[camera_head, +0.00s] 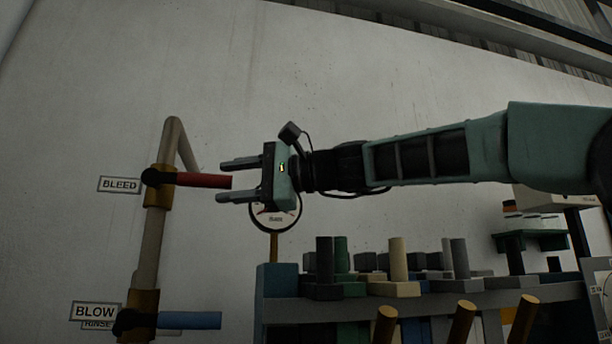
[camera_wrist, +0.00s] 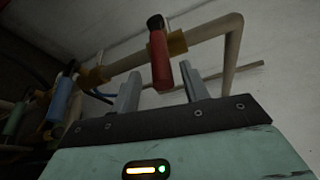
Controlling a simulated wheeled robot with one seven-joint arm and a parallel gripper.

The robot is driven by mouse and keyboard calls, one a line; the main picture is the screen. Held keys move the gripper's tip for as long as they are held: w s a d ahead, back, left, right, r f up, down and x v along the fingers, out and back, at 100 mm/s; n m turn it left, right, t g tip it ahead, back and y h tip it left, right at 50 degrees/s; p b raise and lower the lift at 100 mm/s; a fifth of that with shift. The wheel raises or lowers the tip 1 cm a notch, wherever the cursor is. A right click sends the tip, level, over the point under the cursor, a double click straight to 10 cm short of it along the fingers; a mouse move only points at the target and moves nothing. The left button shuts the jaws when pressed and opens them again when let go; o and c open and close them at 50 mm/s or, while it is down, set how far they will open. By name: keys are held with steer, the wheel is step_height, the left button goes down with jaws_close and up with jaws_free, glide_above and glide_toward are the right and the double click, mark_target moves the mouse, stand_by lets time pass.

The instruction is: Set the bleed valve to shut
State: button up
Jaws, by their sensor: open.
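The bleed valve has a red lever (camera_head: 204,180) on a brass body (camera_head: 160,187) set in a vertical pipe, beside a BLEED label (camera_head: 120,184). The lever points right, across the pipe. My gripper (camera_head: 238,180) comes in from the right with its jaws open. In the head view its two fingers reach toward the lever's free end, one above and one below. In the wrist view the red lever (camera_wrist: 160,62) points down toward the gap between the fingers (camera_wrist: 160,85). I cannot tell whether its tip is between them; nothing appears gripped.
A blue lever (camera_head: 190,320) sits lower on the same pipe by a BLOW label (camera_head: 95,311). A round gauge (camera_head: 275,215) is behind my gripper. A rack of blocks and posts (camera_head: 430,308) stands below my arm. The wall above is clear.

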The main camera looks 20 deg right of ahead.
steer(key=f+v, duration=0.1)
steer(key=v, duration=1.3)
steer(key=shift+r, duration=0.45)
steer(key=shift+d, duration=0.1)
